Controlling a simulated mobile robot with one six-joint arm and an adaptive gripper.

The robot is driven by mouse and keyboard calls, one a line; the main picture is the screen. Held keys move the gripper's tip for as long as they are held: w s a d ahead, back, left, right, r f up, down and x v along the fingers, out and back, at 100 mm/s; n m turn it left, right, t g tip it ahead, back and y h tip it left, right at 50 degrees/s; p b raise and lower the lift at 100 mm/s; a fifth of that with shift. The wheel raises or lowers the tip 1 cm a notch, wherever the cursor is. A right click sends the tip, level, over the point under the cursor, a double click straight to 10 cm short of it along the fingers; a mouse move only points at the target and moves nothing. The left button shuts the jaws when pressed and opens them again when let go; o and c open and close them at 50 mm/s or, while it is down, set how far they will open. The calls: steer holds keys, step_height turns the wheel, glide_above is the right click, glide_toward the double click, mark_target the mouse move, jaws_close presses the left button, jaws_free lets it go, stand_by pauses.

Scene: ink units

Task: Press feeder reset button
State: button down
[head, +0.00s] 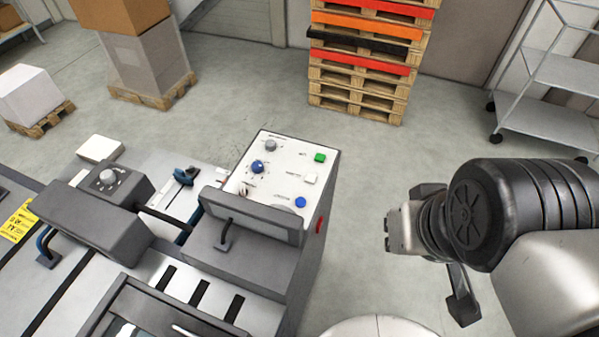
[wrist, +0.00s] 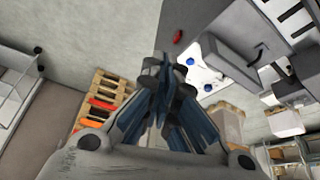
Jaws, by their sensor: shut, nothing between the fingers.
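The control panel (head: 285,165) is a white sloped plate on the machine. It carries a green button (head: 320,157), a white button (head: 309,178) and a blue button (head: 300,202) along its right side. The labels are too small to read, so I cannot tell which is the feeder reset button. My gripper (head: 389,230) is shut and empty, right of the panel and apart from it. In the wrist view, the closed fingers (wrist: 168,70) partly cover the panel (wrist: 203,72).
A grey knob (head: 271,145) and a blue knob (head: 257,167) sit on the panel's left. A red button (head: 320,225) is on the machine's side. A dark screen housing (head: 250,215) stands before the panel. Stacked pallets (head: 360,80) and a shelf cart (head: 550,90) stand behind; floor between is clear.

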steer(key=w+f+t+p, duration=0.1)
steer(key=w+f+p, duration=0.15)
steer(key=w, duration=0.95)
steer(key=w+f+t+p, duration=0.15)
steer(key=w+p, duration=0.25)
steer(key=w, duration=0.7)
steer(key=y+p, duration=0.5)
steer(key=y, duration=0.2)
glide_above(304, 199)
step_height(304, 199, down, 14)
steer(key=r, duration=0.1)
steer(key=shift+s+a+f+g, duration=0.1)
steer(key=shift+f+g, duration=0.15)
steer(key=shift+g, duration=0.1)
steer(key=shift+f, duration=0.1)
step_height(304, 199, down, 8)
steer(key=b, duration=0.7)
steer(key=shift+f+b, duration=0.3)
steer(key=shift+b, duration=0.05)
